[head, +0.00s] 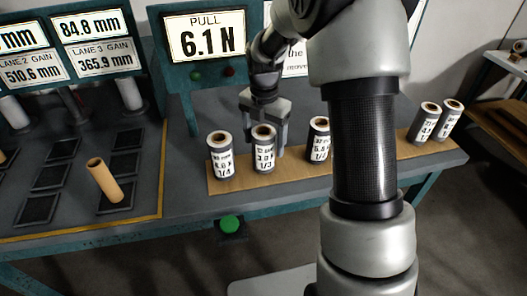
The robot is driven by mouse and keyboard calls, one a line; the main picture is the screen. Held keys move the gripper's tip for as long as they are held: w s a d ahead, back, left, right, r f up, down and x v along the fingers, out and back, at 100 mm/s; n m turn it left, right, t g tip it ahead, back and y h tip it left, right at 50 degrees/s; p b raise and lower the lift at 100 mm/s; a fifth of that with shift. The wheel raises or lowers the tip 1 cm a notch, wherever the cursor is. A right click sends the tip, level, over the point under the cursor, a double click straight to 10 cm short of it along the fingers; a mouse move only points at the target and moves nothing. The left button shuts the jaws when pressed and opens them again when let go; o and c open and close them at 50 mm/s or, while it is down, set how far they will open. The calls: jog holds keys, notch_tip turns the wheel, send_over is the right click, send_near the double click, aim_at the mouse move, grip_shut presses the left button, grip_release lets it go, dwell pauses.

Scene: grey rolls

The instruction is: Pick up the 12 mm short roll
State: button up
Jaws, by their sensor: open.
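Several grey rolls with white printed labels and tan cores stand upright on a wooden board. The left roll (221,156) reads about 4.0 N and 1/4. The second roll (264,150) reads about 3.0 N and 1/3, and the third roll (318,140) ends in 1/3. Two more rolls (424,123) (450,120) stand at the right end. The millimetre lines are too small to read surely, so I cannot tell which is the 12 mm roll. My gripper (265,140) is open and low at the second roll, its fingers at either side; contact is not clear.
The wooden board (385,150) runs along the table's front edge. A bare tan tube (104,180) leans among dark square pads at left. A green button (230,223) sits on the front edge. A display (206,36) reads PULL 6.1 N behind. My arm hides part of the board.

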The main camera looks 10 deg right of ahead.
aim_at(263, 153)
notch_tip(263, 153, down, 5)
jog(key=shift+w+a+f+b, duration=0.1)
jog(key=shift+f+b, duration=0.05)
jog(key=shift+b, duration=0.35)
jog(key=c, duration=1.3)
